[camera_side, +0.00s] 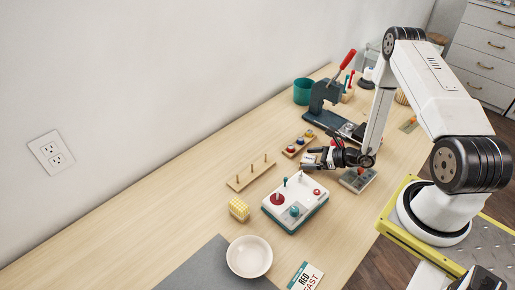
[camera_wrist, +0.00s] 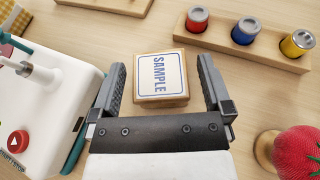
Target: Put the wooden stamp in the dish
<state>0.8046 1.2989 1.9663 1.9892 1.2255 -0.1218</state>
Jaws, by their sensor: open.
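The wooden stamp (camera_wrist: 160,78), a square block with a white face reading "SAMPLE" in blue, lies on the table in the wrist view. My gripper (camera_wrist: 161,72) is open, with one finger on each side of the stamp's near part; I see no contact. In the side view my gripper (camera_side: 308,166) is low over the table beyond the white control box, and the stamp is mostly hidden or too small to make out. The dish (camera_side: 249,257), a round white bowl, looks empty and stands at the front, partly on a grey mat.
The white control box (camera_side: 296,203) with knobs and a lever is close to my gripper's left finger in the wrist view. A wooden rack with colored spools (camera_wrist: 245,37) is behind the stamp. A red dotted pincushion (camera_wrist: 299,152) is at right. A yellow block (camera_side: 239,209) stands near the dish.

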